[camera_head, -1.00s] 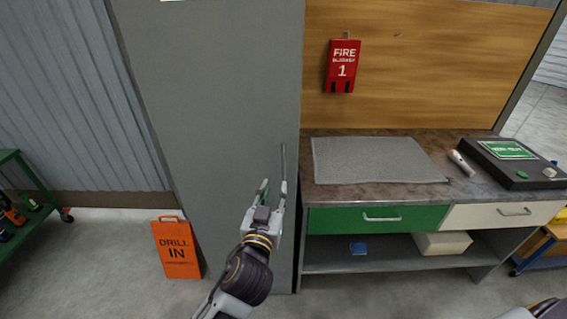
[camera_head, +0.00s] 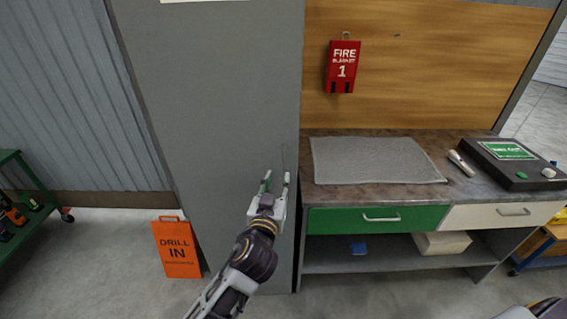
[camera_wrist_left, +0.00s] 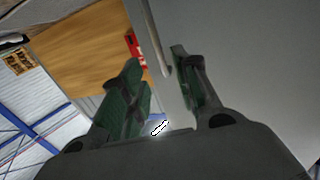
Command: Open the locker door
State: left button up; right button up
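The locker (camera_head: 205,110) is a tall, plain grey door face left of the workbench in the head view. Its handle (camera_head: 284,158) is a thin upright grey bar near the door's right edge. My left gripper (camera_head: 276,181) is in front of the door at the handle's lower end. In the left wrist view the open fingers (camera_wrist_left: 156,62) show green pads, and the handle bar (camera_wrist_left: 155,38) reaches down into the gap between them. I cannot tell whether a finger touches it. The door looks shut. My right gripper is out of view.
Right of the locker stands a workbench (camera_head: 455,190) with a grey mat (camera_head: 375,160) and a green drawer (camera_head: 340,219). A red fire blanket box (camera_head: 342,67) hangs above. An orange drill sign (camera_head: 177,247) stands on the floor left of the locker.

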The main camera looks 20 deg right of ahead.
aim_at(283, 164)
pick_arm(q)
jog(key=x, duration=0.3)
jog(key=shift+w, duration=0.1)
jog(key=shift+p+x, duration=0.3)
jog(key=shift+x, duration=2.85)
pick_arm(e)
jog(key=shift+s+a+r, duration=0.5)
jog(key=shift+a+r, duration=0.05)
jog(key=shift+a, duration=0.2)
pick_arm(q)
jog(key=shift+d, duration=0.1)
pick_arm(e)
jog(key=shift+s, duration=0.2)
pick_arm(q)
grip_shut()
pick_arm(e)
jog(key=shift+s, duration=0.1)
